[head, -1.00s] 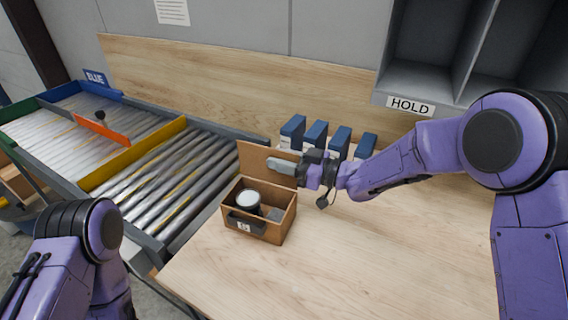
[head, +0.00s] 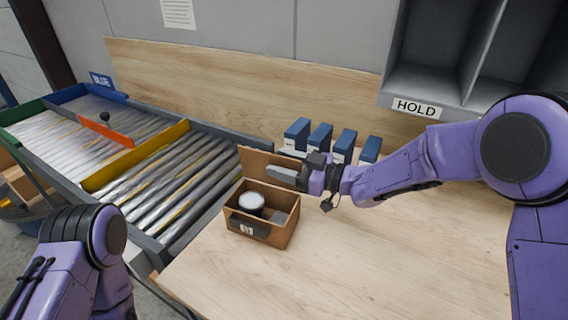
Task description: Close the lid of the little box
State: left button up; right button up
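The little box (head: 282,232) is brown and stands on the wooden table, with a dark latch and a small label on its front. Its lid (head: 256,160) stands upright at the back edge, so the box is open. A round jar with a pale top (head: 251,202) and a grey item (head: 280,215) lie inside. My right gripper (head: 287,163) is at the right part of the lid, its fingers apart. One finger is in front of the lid and the other shows above its top edge; contact is unclear. My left gripper is out of view; only that arm shows.
Several blue-and-white boxes (head: 319,137) stand in a row behind the gripper. A roller conveyor (head: 170,175) with coloured rails lies to the left. A grey shelf labelled HOLD (head: 416,107) is at the upper right. The table (head: 340,270) front is clear.

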jog(key=shift+s+d+f, duration=0.1)
jog(key=shift+s+d, duration=0.1)
jog(key=shift+d, duration=0.2)
jog(key=b+v, duration=0.2)
jog(key=v, duration=0.7)
jog(key=shift+s+d+b, duration=0.2)
jog(key=shift+d+b, duration=0.1)
jog(key=shift+b, duration=0.1)
